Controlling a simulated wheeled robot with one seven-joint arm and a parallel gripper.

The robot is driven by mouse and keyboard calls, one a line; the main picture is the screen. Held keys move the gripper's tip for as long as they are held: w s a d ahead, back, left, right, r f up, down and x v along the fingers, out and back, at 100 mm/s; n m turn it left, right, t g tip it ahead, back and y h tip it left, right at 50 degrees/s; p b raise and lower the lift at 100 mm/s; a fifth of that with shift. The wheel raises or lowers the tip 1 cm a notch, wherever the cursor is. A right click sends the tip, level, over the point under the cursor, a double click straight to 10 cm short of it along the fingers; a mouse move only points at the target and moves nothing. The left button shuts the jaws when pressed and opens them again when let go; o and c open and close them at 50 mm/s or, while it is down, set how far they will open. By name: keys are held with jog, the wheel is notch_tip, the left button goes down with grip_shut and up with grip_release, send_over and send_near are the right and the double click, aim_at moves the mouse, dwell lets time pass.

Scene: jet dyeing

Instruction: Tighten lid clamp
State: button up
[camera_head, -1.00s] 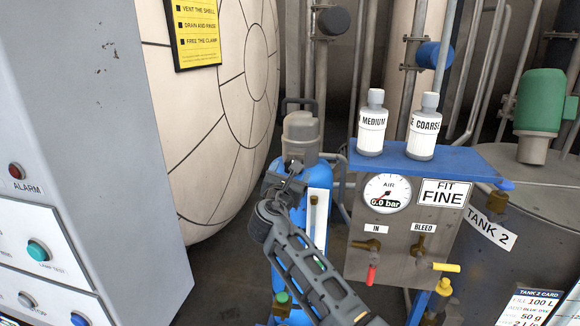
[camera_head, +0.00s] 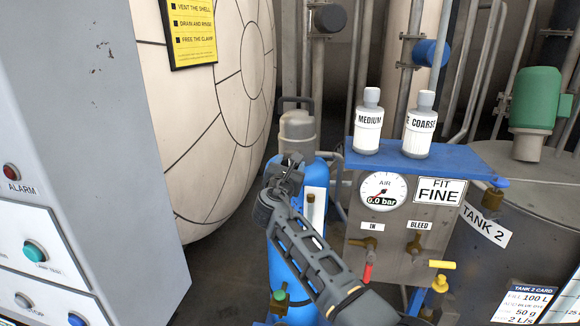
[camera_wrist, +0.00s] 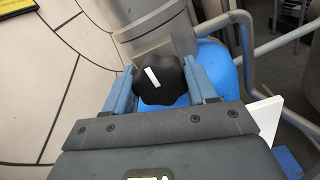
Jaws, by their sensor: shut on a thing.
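The lid clamp's knob (camera_wrist: 160,84) is black and lobed with a white mark. It sits between the two blue-grey fingers of my gripper (camera_wrist: 160,72) in the wrist view, and my gripper is shut on it. The knob is at the top of a blue upright vessel (camera_head: 283,268), below a grey lid housing (camera_head: 298,131). In the head view my gripper (camera_head: 287,176) is at the vessel's top and hides the knob. The vessel's blue top (camera_wrist: 217,72) also shows behind the knob in the wrist view.
A grey control cabinet (camera_head: 95,130) stands left, beside a large cream round shell (camera_head: 195,110). To the right is an air panel (camera_head: 395,240), its gauge (camera_head: 384,192) reading 0.0 bar, with MEDIUM (camera_head: 368,128) and COARSE (camera_head: 419,131) bottles on its blue top. Pipes stand behind.

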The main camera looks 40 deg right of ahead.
jog(key=c, duration=0.4)
jog(key=shift+m+b, duration=0.35)
jog(key=shift+m, duration=0.05)
jog(key=m+b, duration=0.2)
jog(key=shift+f+m, duration=0.15)
jog(key=shift+m, duration=0.25)
jog(key=m+b, duration=0.3)
jog(key=shift+m, duration=0.3)
jog(key=m+b, duration=0.7)
jog(key=shift+f, duration=0.15)
jog(key=m+b, duration=0.5)
jog(key=shift+m, duration=0.3)
jog(key=shift+s+m+b, duration=0.1)
jog(key=shift+m+b, duration=1.55)
jog(key=shift+m, duration=0.35)
jog(key=shift+d, duration=0.1)
